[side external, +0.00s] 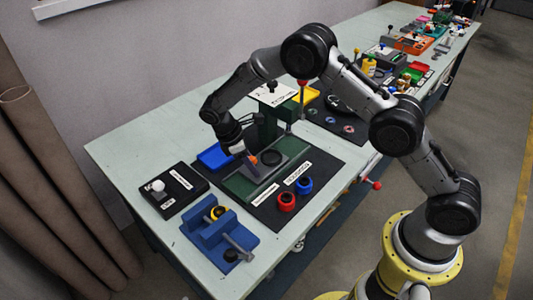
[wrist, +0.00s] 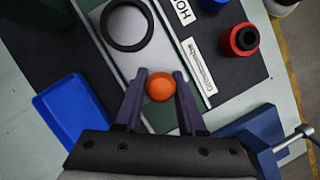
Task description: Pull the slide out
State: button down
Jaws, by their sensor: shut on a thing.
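The slide (wrist: 152,58) is a grey plate with a black ring (wrist: 127,26) and an orange knob (wrist: 160,86) at its near end in the wrist view. In the side view the slide (side external: 292,146) lies in the green base (side external: 238,188) under the press. My gripper (wrist: 160,80) has one finger on each side of the orange knob and is shut on it. The knob also shows at my fingertips in the side view (side external: 252,160).
A red cup (side external: 287,202) and a blue cup (side external: 304,186) stand right of the base. A blue tray (side external: 215,156) lies to its left. A blue vise (side external: 218,238) stands in front. A green press column (side external: 267,128) rises behind the slide.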

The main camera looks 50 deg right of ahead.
jog(key=a, duration=0.6)
jog(key=shift+r, duration=0.1)
jog(key=c, duration=0.5)
grip_release()
jog(key=shift+d, duration=0.1)
jog(key=v, duration=1.3)
jog(key=shift+r, duration=0.35)
